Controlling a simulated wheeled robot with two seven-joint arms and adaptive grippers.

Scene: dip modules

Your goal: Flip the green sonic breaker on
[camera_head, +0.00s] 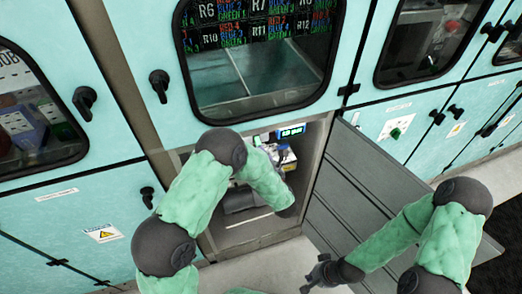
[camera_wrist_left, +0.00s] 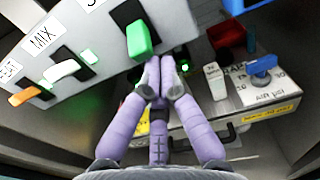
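The green sonic breaker (camera_wrist_left: 140,38) shows in the left wrist view as a green lever on a dark base on a light panel. The label by it is cut off, with only an "S" visible. My left gripper (camera_wrist_left: 160,84) has its purple fingers together with nothing seen between them. Its tips are just below and right of the green lever; I cannot tell whether they touch. In the head view the left arm reaches into an open lower compartment and its gripper is hidden. My right gripper (camera_head: 322,274) is low in the head view, outside the compartment.
A white lever (camera_wrist_left: 62,70) by "MIX" and an orange lever (camera_wrist_left: 25,95) sit left of the green one. A blue knob (camera_wrist_left: 263,64) and a white switch (camera_wrist_left: 215,82) are at right. The open grey door (camera_head: 365,190) hangs between my arms.

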